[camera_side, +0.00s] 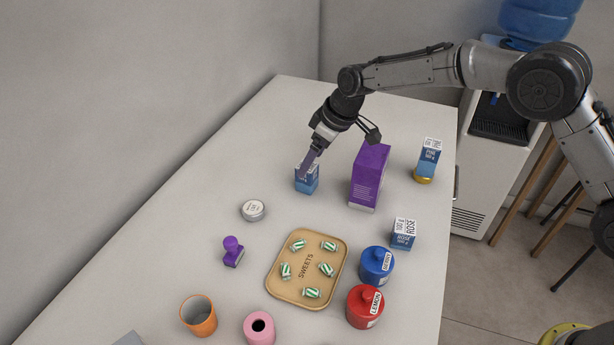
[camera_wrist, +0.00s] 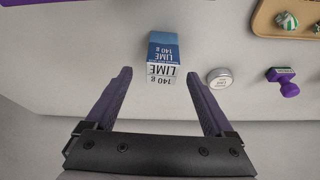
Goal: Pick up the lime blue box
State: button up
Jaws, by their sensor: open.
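The lime blue box (camera_side: 307,182) stands on the white counter in the side view, left of the tall purple box. In the wrist view the lime box (camera_wrist: 163,52) shows its blue side and a white label reading LIME 140 g. My gripper (camera_side: 309,163) is above the lime box in the side view, fingers pointing down at it and partly covering it. In the wrist view my gripper (camera_wrist: 158,76) is open, with the box ahead of and between the lines of its two purple fingers. The fingers hold nothing.
A tall purple box (camera_side: 368,178) stands close to the right of my gripper. A pine box (camera_side: 430,157) and a rose box (camera_side: 403,234) stand at the right edge. A round tin (camera_side: 253,210), a purple stamp (camera_side: 233,251) and a sweets tray (camera_side: 285,299) lie nearer.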

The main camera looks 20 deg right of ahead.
aim_at(307, 177)
jog(key=shift+x, duration=1.95)
jog(key=shift+s+a, duration=0.1)
grip_shut()
